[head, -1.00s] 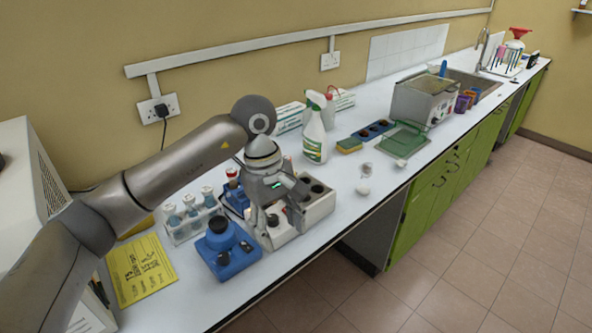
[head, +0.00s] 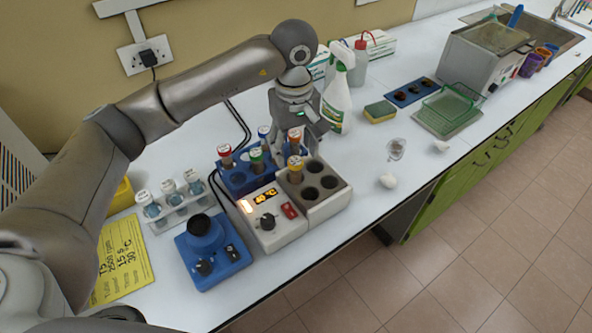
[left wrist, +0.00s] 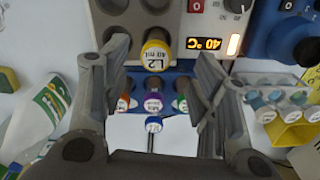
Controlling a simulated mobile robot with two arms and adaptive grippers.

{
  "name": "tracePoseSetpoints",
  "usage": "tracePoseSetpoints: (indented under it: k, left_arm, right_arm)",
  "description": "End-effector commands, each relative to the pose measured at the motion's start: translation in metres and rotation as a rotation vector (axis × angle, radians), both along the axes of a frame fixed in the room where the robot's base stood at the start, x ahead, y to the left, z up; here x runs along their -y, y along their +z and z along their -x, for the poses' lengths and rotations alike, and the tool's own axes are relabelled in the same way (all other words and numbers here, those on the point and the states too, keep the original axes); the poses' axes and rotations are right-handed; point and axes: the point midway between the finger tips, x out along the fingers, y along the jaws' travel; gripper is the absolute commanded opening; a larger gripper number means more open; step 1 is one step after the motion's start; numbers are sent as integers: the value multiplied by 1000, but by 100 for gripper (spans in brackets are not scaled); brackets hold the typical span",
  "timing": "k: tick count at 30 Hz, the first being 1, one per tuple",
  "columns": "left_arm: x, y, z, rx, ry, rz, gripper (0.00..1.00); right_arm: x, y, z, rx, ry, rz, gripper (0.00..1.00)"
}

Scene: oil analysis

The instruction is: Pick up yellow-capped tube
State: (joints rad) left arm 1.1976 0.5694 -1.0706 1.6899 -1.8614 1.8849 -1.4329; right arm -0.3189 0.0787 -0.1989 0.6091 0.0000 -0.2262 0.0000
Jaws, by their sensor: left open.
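The yellow-capped tube (head: 295,168) stands upright in a hole of the grey heating block (head: 330,206). In the left wrist view its yellow cap (left wrist: 155,58) is marked L2. My left gripper (head: 298,125) is open, just behind the block and above the rack side in the head view. In the left wrist view the open fingers of my left gripper (left wrist: 162,62) lie on either side of the yellow cap, with gaps and nothing held. The fingertips are partly hidden in the head view. My right gripper does not show.
A blue rack (head: 236,182) with several coloured-cap tubes stands beside the heater. A blue mixer (head: 212,255) and a rack of pale bottles (head: 173,207) are to the left. A spray bottle (head: 338,95) stands behind right. Free bench lies right of the block.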

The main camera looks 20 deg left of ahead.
Motion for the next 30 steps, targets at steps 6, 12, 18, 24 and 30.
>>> tracePoseSetpoints:
  k: [6, 12, 18, 24, 30]
  left_arm:
    - [0, -14, 1, -2, 0, 1, 55]
    - [0, -36, 1, -6, 1, 0, 55]
    - [1, -59, 0, -2, 0, 1, 55]
    - [1, -62, -1, 0, 0, 0, 55]
    - [1, -62, 0, 0, 0, 0, 38]
  right_arm:
    - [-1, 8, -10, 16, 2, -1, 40]
    - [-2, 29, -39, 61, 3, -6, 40]
    - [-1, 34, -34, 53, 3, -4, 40]
    - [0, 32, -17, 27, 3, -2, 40]
    - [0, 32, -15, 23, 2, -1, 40]
